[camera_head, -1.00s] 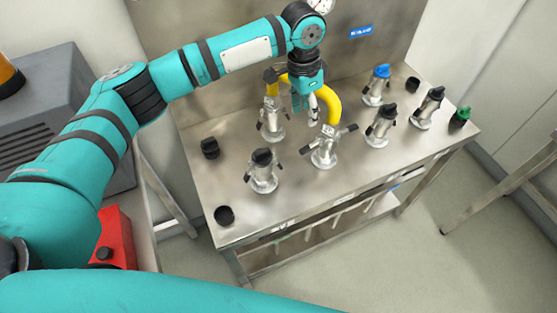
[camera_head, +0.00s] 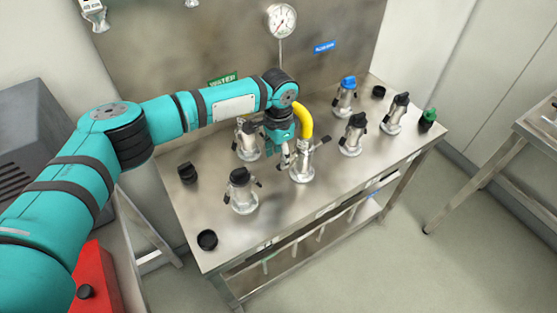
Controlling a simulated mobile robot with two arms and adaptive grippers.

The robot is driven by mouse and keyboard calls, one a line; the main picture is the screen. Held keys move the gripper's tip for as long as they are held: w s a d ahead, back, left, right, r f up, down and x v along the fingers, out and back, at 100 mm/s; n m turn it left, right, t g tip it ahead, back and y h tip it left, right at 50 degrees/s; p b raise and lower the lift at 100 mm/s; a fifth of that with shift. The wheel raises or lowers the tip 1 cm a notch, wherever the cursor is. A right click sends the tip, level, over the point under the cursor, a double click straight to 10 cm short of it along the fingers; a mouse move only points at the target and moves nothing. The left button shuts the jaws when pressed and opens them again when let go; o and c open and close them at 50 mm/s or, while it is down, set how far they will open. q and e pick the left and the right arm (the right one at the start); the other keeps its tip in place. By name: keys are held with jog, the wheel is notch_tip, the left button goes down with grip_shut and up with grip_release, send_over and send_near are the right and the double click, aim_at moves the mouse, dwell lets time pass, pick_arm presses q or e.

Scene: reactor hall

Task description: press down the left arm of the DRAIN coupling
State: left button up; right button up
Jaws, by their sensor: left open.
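No DRAIN label is legible. A metal coupling (camera_head: 302,172) stands mid-bench with a yellow hose (camera_head: 304,118) looping up behind its top. Its right arm (camera_head: 322,142) sticks out up and to the right with a dark tip; its left side is partly hidden by my gripper. My left gripper (camera_head: 284,160) is open, pointing down just left of this coupling's top. I cannot tell whether it touches the left arm. Another coupling (camera_head: 247,145) stands behind to the left, partly covered by my arm. My right gripper is not in view.
A black-capped coupling (camera_head: 242,195) stands front left of the gripper. Several more couplings, including a blue-capped one (camera_head: 346,95), stand at right. Loose black caps (camera_head: 207,240) lie on the steel bench (camera_head: 270,225). A gauge (camera_head: 282,21) is on the back panel.

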aim_at(278, 167)
pick_arm(q)
jog(key=shift+f, duration=2)
grip_shut()
